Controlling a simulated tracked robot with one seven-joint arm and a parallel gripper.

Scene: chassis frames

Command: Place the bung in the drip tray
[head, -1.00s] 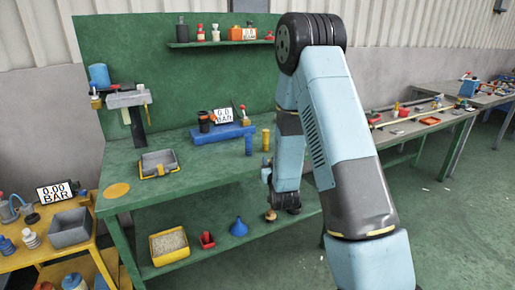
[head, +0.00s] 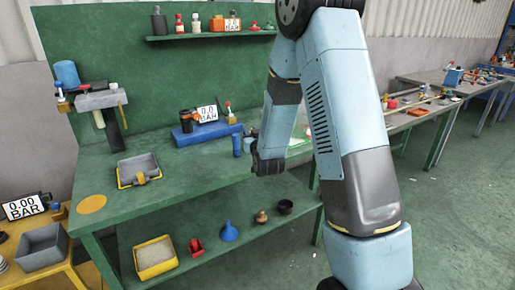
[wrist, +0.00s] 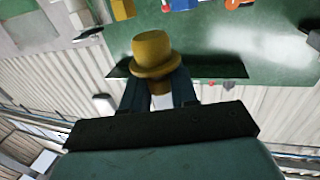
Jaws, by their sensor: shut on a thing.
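A yellow-brown bung (wrist: 151,52) with a wide rim and narrower body is held between the dark fingers of my gripper (wrist: 158,90) in the wrist view. In the head view my gripper (head: 268,165) is at the right front part of the green bench; the bung is hidden there. A shallow grey tray (head: 124,168) with yellow edging, likely the drip tray, stands on the bench top to the left of my gripper, well apart from it. A yellow piece shows at its front.
A blue block (head: 205,135) with a gauge stands behind, near a blue cylinder (head: 237,145). A vice (head: 110,100) stands at the back left. The lower shelf holds a yellow bin (head: 155,257) and a blue funnel (head: 229,232). Bench top between tray and gripper is mostly clear.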

